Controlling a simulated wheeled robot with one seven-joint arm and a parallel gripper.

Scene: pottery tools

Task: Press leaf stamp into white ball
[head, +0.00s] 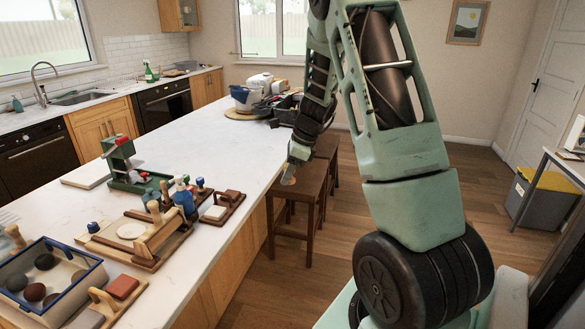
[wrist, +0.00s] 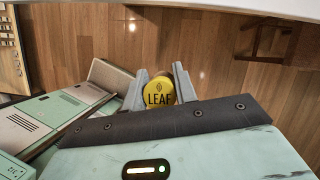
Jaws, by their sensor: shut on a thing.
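My gripper (head: 291,170) is shut on the leaf stamp, off the right edge of the counter and above the stool. In the wrist view the leaf stamp (wrist: 158,93) shows as a round yellow face marked "LEAF" between the two grey fingers of the gripper (wrist: 158,88). In the head view only a small tan part of the stamp (head: 289,180) shows below the fingers. A blue-rimmed tray (head: 98,268) at the lower left holds several balls, mostly dark or grey. I cannot clearly pick out the white ball.
The long white counter (head: 225,145) carries a wooden slab frame (head: 150,255), a green press (head: 120,165), a blue bottle (head: 183,197) and a small wooden tray (head: 232,196). Wooden stools (head: 298,195) stand beside it. The counter's middle is clear.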

